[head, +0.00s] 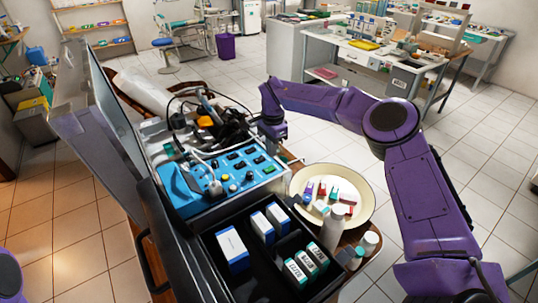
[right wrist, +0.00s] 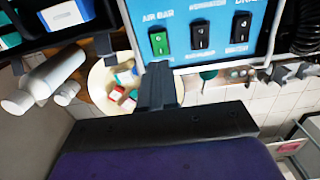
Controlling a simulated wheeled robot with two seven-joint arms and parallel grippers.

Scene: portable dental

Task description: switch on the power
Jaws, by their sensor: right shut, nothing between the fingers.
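The blue control panel (head: 225,182) of the portable dental unit stands left of centre in the head view, with rows of dark rocker switches, knobs and a gauge. In the right wrist view a green rocker switch (right wrist: 159,43) sits on the panel's edge row, beside two black rocker switches (right wrist: 200,37). Their labels are only partly readable; I cannot read one for power. My right gripper (right wrist: 157,72) is shut and empty, its fingertips just short of the green switch in the picture; contact cannot be told. My left gripper is out of view.
A black tray (head: 206,244) with several boxes lies in front of the panel. A round cream dish (head: 361,206) with small bottles is to its right, with white bottles (head: 334,227) nearby. An open lid (head: 122,128) stands on the left. Hoses clutter the back.

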